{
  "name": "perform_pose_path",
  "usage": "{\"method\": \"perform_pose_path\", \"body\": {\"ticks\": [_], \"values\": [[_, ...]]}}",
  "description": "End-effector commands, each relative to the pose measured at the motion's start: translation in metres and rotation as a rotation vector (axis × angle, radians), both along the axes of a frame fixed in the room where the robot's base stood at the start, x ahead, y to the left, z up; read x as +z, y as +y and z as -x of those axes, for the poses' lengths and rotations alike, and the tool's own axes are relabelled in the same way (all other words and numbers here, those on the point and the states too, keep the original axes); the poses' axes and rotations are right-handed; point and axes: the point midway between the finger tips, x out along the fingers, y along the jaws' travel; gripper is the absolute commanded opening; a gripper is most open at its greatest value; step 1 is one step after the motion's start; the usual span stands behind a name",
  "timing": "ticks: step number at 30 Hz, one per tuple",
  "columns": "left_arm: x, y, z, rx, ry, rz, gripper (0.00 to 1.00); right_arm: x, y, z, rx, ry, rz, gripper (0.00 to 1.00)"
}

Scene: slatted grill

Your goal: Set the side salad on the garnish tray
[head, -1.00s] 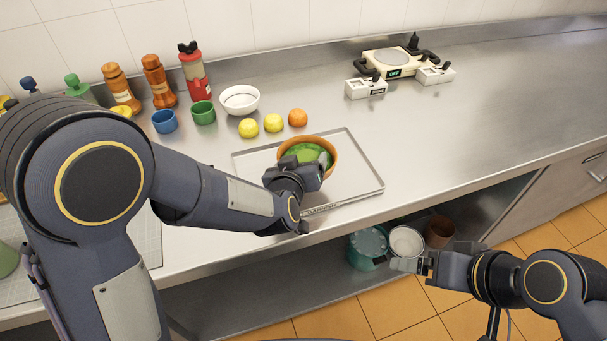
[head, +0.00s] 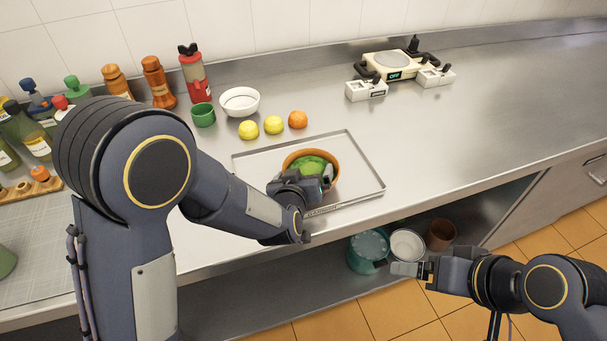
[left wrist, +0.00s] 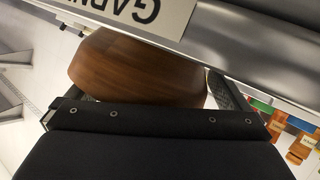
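The side salad is a brown wooden-looking bowl (head: 333,159) with green leaves inside. It sits over the garnish tray (head: 364,168), a flat metal tray with a low rim, and appears to rest on it or nearly so. My left gripper (head: 308,183) is at the bowl's near side. In the left wrist view the bowl's side (left wrist: 140,72) lies between my two spread fingers, which seem to touch it. A label (left wrist: 130,12) starting "GARN" shows beside it. My right gripper (head: 392,267) is empty in front of the counter; its finger gap is unclear.
Two yellow fruits (head: 249,130) and an orange one (head: 298,119) lie behind the tray. A white bowl (head: 240,101) and green cup (head: 203,115) stand farther back. The counter right of the tray is clear.

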Motion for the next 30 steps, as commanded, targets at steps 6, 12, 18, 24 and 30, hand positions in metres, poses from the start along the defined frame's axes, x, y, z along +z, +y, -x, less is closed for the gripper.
{"method": "perform_pose_path", "body": {"ticks": [6,12,18,24,30], "values": [[0.001,0.000,0.000,-0.001,0.000,0.000,1.00,0.001,0.000,0.000,0.000,0.000,0.000,0.84],[0.009,0.002,0.014,-0.002,-0.001,0.002,1.00,0.002,0.000,0.000,0.000,0.000,0.000,0.84],[0.026,0.012,0.053,-0.004,-0.002,0.002,1.00,0.001,0.000,0.000,0.000,0.000,0.000,0.84],[0.042,0.021,0.088,-0.003,-0.002,0.003,1.00,0.004,0.000,0.000,0.000,0.000,0.000,0.84],[0.048,0.026,0.106,-0.001,0.000,0.002,1.00,0.005,0.000,0.000,0.000,0.000,0.000,0.84]]}}
